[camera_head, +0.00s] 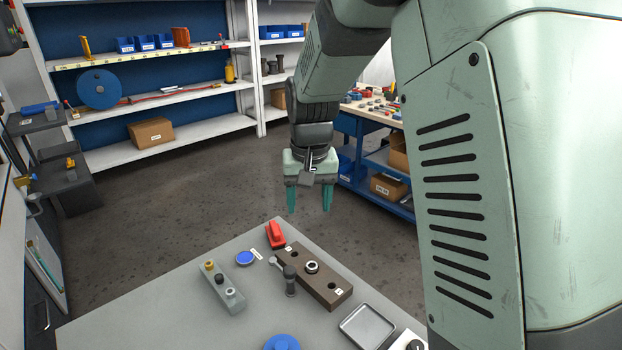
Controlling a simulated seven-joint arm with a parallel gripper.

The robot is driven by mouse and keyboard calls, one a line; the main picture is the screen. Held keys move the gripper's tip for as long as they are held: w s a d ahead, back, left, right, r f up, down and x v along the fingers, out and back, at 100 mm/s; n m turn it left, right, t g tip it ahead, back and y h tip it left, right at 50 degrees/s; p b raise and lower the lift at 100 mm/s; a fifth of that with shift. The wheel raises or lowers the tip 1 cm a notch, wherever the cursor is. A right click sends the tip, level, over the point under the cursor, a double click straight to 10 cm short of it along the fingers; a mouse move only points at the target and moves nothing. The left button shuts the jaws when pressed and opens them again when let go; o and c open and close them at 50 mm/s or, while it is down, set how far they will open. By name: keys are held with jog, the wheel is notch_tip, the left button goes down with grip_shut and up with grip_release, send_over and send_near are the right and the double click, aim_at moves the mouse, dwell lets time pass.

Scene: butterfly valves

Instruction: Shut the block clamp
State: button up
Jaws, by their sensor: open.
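A brown block (325,289) with dark holes and small white labels lies on the grey table. A ringed black-and-white piece (312,267) sits on its top. A dark grey upright post with a short lever arm (290,279) stands at the block's left long side; it looks like the clamp, and its exact position is too small to tell. My gripper (309,199) is open and empty, fingers pointing down. In the picture it is above and beyond the block, apart from it.
Also on the table (190,325) are a red piece (275,234), a grey bar with knobs (222,289), a blue disc (245,257), a blue round part (281,343) and a metal tray (366,328). The table's left part is clear. Shelves (165,135) and a workbench (376,120) stand behind.

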jog(key=g, duration=0.1)
send_over(289, 269)
notch_tip(289, 269, down, 11)
notch_tip(289, 269, down, 11)
jog(key=shift+r, duration=0.1)
grip_shut()
